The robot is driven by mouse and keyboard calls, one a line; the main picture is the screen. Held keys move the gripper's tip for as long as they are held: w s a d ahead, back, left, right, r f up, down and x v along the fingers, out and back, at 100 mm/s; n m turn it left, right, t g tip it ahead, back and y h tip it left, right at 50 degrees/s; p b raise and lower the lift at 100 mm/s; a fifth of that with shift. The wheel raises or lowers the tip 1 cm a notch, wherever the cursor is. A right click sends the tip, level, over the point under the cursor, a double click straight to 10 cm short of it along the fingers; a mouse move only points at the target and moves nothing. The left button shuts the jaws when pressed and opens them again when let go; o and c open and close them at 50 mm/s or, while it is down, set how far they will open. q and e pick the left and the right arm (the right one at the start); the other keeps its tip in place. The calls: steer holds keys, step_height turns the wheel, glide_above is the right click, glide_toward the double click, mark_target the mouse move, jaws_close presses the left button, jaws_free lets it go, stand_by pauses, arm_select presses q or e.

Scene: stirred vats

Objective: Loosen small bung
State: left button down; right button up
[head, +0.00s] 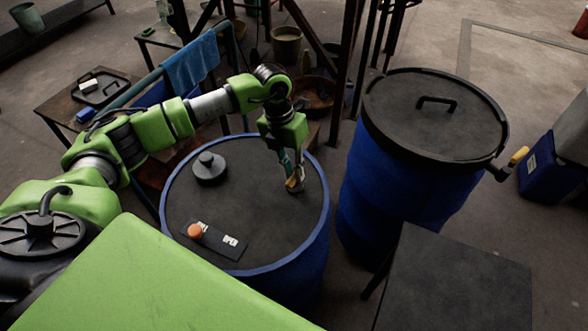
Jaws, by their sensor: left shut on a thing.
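A blue drum with a dark flat top (250,225) stands in the middle of the head view. My left gripper (294,183) points down at the right part of that top. It is shut on the small bung (297,188), a small dark piece at the drum's top surface, mostly hidden by the fingers. I cannot tell whether the bung is seated or raised. A larger black bung (209,168) with a knob sits at the back left of the same top. My right gripper does not show.
A dark plate with an orange knob (195,231) lies on the drum's front left. A second blue drum with a handled black lid (435,120) stands close on the right. A dark table (455,280) is at front right; a blue cloth (190,64) hangs on a rail behind.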

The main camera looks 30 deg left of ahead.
arm_select(q)
steer(key=shift+w+r+n, duration=0.1)
steer(key=shift+n, duration=0.2)
stand_by(0.4)
steer(key=c, duration=2)
jaws_free()
steer(key=shift+o, duration=0.2)
step_height(320, 180, up, 12)
steer(key=a, duration=0.2)
steer(key=shift+a, duration=0.2)
steer(key=shift+f, duration=0.2)
